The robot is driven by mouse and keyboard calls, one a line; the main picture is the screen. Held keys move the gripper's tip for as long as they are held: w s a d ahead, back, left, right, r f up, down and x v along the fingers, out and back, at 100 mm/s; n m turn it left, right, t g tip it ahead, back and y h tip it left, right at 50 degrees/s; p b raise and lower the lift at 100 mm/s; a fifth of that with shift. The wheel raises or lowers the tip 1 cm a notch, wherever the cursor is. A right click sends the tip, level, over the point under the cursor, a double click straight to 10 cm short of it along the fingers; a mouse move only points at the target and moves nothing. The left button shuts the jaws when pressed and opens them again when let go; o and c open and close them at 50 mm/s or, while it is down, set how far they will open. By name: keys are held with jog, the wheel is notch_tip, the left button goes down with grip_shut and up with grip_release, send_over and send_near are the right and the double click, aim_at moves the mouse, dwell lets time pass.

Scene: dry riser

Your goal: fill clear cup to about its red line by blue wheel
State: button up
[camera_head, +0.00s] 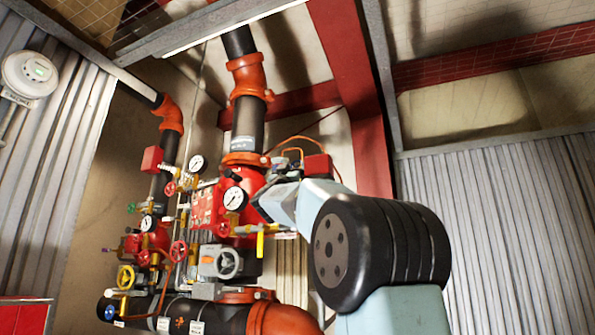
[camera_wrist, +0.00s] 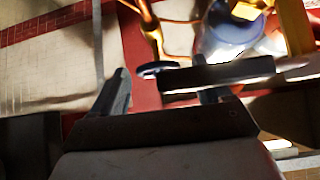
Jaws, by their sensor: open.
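In the wrist view, my gripper (camera_wrist: 164,84) is open, with its two fingers apart. A dark, bluish, round disc (camera_wrist: 158,67) shows between and beyond the fingertips. It looks like a small wheel seen nearly edge-on, but I cannot tell whether it is the blue wheel or whether it touches a finger. A dark bar (camera_wrist: 218,75) crosses near the right finger. In the head view, my arm reaches to the red valve body, and my fingertips are hard to make out there. I cannot make out the clear cup or its red line in either view.
Red and black pipes (camera_head: 247,75) rise behind my arm. Gauges (camera_head: 235,198), red handwheels (camera_head: 178,250), a yellow wheel (camera_head: 125,277) and a grey wheel (camera_head: 228,264) crowd the left. A red steel column (camera_head: 352,90) stands behind. Corrugated wall (camera_head: 500,230) lies right.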

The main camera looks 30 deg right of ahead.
jog(key=shift+c, duration=0.3)
jog(key=c, duration=1)
jog(key=shift+a+m+g+h, duration=0.1)
jog(key=shift+m+g+h, duration=0.2)
jog(key=shift+m+g, duration=0.15)
jog(key=shift+w+m+g+h, duration=0.15)
jog(key=shift+m+g+h, duration=0.65)
jog(key=shift+m+g, duration=0.95)
jog(key=shift+m, duration=0.4)
jog(key=o, duration=1.1)
jog(key=shift+c, duration=0.2)
